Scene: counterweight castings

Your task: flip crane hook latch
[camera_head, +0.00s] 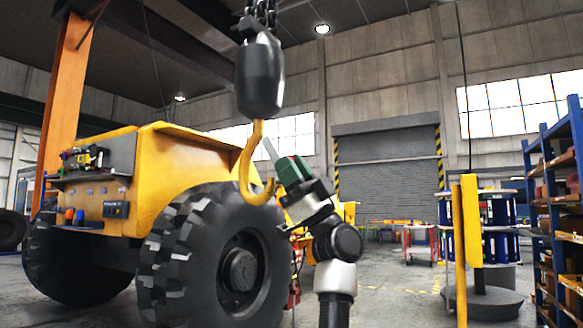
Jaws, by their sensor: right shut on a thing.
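A yellow crane hook (247,172) hangs below a dark hook block (260,77) in the middle of the camera_head view. A thin light-grey strip, which looks like the latch (270,149), leans up and to the left from my right gripper (284,166), across the hook's opening. My right gripper has green and dark red parts. It is shut on this latch, just right of the hook, above its tip. The gripper hides the lower end of the latch. My left gripper is not in view.
A yellow vehicle (180,165) with big black tyres (240,265) stands behind the hook to the left. A yellow post (470,220) and a blue shelf rack (552,160) with boxes stand at the right.

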